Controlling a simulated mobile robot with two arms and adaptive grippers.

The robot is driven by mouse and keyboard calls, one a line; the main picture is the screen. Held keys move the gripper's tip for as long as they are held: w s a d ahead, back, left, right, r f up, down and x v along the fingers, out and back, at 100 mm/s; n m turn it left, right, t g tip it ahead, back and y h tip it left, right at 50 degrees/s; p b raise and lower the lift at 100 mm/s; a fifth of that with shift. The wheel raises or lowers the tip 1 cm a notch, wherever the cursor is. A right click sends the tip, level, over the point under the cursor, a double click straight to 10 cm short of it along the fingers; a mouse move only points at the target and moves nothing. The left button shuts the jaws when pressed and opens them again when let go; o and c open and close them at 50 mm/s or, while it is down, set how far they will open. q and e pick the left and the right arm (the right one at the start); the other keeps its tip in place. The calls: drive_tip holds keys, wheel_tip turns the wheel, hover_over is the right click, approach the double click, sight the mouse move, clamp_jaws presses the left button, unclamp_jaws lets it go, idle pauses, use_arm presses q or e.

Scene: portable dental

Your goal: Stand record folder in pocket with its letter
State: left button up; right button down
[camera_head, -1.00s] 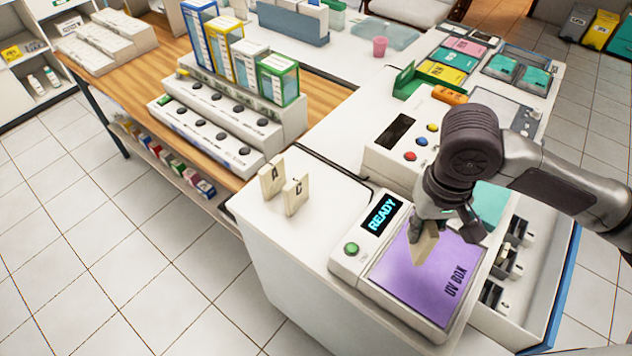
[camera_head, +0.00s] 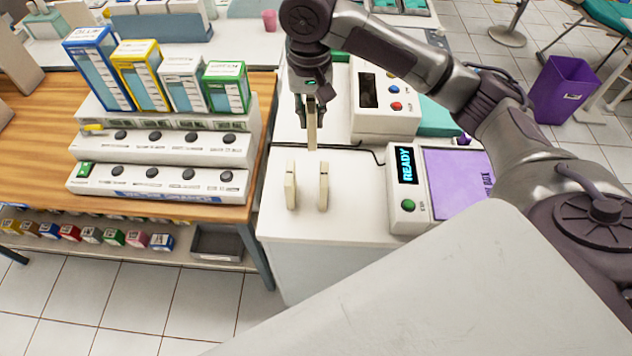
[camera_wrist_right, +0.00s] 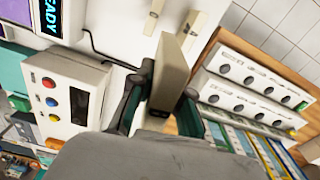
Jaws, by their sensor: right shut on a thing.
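My right gripper (camera_head: 311,98) is shut on a cream record folder (camera_head: 312,132), which hangs upright below the fingers. In the right wrist view the folder (camera_wrist_right: 172,72) sits between the two dark fingers. Its letter does not show. Two thin cream upright pieces, a left one (camera_head: 290,186) and a right one (camera_head: 323,187), stand side by side on the white counter (camera_head: 277,222), nearer than the held folder. I cannot make out a pocket. My left gripper is not in view.
The purple UV box (camera_head: 455,175) with its READY display stands to the right. A white panel with coloured buttons (camera_head: 385,105) is behind it. At left, a tiered white rack (camera_head: 165,150) and coloured boxes (camera_head: 137,78) stand on a wooden bench. The counter's front is clear.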

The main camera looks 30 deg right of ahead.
drive_tip(key=shift+w+d+r+m, duration=0.15)
drive_tip(key=shift+w+r+m, duration=0.35)
drive_tip(key=shift+w, duration=0.3)
drive_tip(key=shift+w+d+f, duration=0.1)
drive_tip(key=shift+w+f, duration=0.1)
drive_tip(key=shift+w, duration=0.05)
drive_tip(key=shift+d+f+p, duration=0.15)
drive_tip(key=shift+f+p, duration=1.4)
drive_tip(key=shift+f, duration=7.2)
drive_tip(key=shift+s, duration=0.1)
drive_tip(key=c, duration=1.1)
unclamp_jaws()
drive_tip(key=shift+f, duration=0.1)
